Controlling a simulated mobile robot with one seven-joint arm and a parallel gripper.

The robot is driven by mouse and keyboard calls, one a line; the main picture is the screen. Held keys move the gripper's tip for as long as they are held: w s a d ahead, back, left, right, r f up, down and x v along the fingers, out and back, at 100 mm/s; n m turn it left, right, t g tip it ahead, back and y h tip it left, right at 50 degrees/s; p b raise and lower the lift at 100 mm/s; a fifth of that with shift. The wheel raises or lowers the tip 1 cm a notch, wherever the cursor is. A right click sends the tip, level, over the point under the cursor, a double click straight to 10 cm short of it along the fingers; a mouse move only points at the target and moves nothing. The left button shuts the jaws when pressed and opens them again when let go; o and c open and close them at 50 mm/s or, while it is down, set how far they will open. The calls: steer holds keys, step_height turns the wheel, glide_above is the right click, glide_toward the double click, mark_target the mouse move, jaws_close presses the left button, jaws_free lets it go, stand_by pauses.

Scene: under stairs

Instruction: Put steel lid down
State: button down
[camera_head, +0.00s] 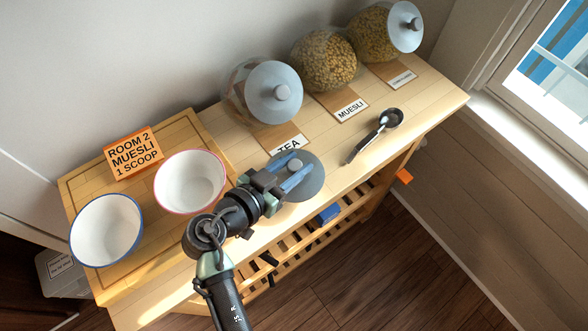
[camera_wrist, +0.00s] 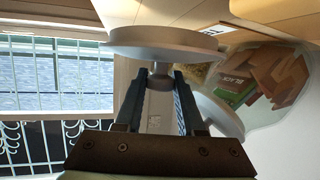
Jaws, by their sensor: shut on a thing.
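The steel lid (camera_head: 306,190) is a round grey disc with a knob, over the front part of the wooden table (camera_head: 437,90), by the tea label. My gripper (camera_head: 297,166) has its blue fingers closed around the lid's knob. In the wrist view the lid (camera_wrist: 165,38) shows nearly edge-on beyond my gripper (camera_wrist: 161,78), with the knob between the fingers. I cannot tell whether the lid touches the tabletop. The muesli jar (camera_head: 325,62) at the back has no lid on it.
The lidded tea jar (camera_head: 273,92) stands just behind my gripper. Another lidded jar (camera_head: 374,35) is at back right. A scoop (camera_head: 375,136) lies right of the lid. A red-rimmed bowl (camera_head: 190,181) and blue-rimmed bowl (camera_head: 106,230) stand left on a board (camera_head: 165,250).

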steer(key=shift+f, duration=1.45)
steer(key=c, duration=0.5)
jaws_free()
